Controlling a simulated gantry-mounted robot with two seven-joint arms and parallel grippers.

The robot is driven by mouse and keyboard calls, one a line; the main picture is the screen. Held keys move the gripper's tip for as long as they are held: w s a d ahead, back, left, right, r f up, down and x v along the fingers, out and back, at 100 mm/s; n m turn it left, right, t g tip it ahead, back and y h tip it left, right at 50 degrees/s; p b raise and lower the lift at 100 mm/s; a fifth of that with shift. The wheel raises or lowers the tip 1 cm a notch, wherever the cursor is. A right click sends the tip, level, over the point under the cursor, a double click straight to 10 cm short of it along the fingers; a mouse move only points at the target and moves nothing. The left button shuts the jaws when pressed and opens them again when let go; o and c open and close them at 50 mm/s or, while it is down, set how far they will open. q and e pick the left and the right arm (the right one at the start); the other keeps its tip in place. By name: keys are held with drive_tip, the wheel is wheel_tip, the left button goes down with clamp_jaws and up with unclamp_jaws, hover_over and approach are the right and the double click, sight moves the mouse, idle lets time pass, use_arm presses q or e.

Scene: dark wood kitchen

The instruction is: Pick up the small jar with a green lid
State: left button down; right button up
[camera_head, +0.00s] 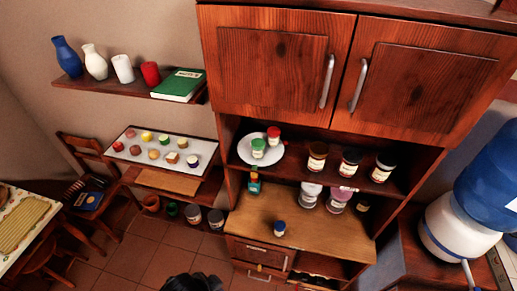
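A small jar with a green lid (258,148) stands on a white plate (246,157) on the open shelf below the cabinet doors. A small jar with a red lid (273,136) stands just behind and to the right of it on the same plate. Neither of my grippers can be made out in the head view. A dark shape shows at the bottom edge, and I cannot tell what it is.
Dark-lidded jars (349,162) stand to the right along the shelf. Below, the wooden counter (262,212) holds a blue-lidded jar (279,228) and has clear room. Closed cabinet doors (275,65) are above. A blue water bottle (490,180) stands at the right.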

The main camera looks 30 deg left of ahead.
use_arm(q)
drive_tip(key=c, duration=1.8)
unclamp_jaws()
drive_tip(key=o, duration=1.4)
drive_tip(key=shift+w, duration=0.1)
